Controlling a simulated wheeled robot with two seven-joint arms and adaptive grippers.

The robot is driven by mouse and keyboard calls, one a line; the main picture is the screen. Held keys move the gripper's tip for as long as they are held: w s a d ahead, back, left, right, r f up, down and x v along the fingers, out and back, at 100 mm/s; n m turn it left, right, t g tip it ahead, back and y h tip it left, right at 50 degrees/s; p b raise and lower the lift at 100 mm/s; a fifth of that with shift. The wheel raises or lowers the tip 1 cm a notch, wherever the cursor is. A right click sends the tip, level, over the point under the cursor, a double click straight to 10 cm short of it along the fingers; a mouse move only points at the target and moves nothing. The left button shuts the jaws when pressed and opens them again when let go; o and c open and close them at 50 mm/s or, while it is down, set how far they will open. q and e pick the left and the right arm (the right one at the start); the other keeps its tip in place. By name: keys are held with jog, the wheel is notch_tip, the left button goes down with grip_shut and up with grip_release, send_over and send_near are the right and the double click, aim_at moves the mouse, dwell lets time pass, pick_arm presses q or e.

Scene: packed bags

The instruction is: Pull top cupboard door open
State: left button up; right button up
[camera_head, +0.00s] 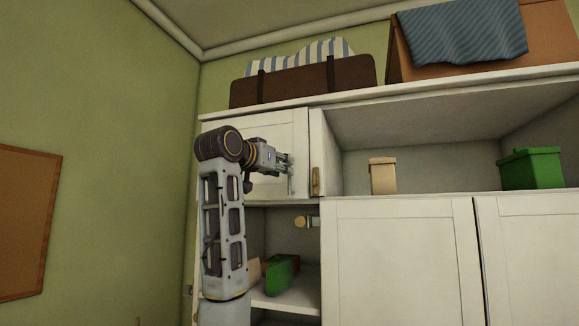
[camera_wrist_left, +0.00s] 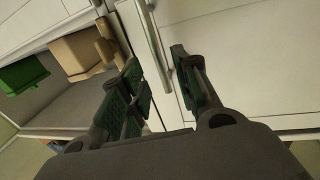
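The white top cupboard door (camera_head: 285,124) is at the upper left of the cupboard and looks shut. A slim metal bar handle (camera_wrist_left: 157,45) stands upright near its right edge; it shows in the wrist view. My left gripper (camera_head: 288,170) is in front of the door at this handle. In the wrist view, the left gripper's (camera_wrist_left: 162,85) two fingers are apart, one on each side of the handle. The fingers look open, and I cannot tell whether either touches the bar. My right gripper is in neither view.
The open shelf beyond holds a beige box (camera_head: 383,176) and a green box (camera_head: 531,168). A brown suitcase (camera_head: 310,82) lies on top. A green container (camera_head: 281,275) sits on the shelf below.

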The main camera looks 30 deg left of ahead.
aim_at(290, 189)
pick_arm(q)
jog(key=shift+w+a+p, duration=0.1)
jog(key=shift+w+p, duration=0.75)
jog(key=shift+w, duration=1.85)
grip_shut()
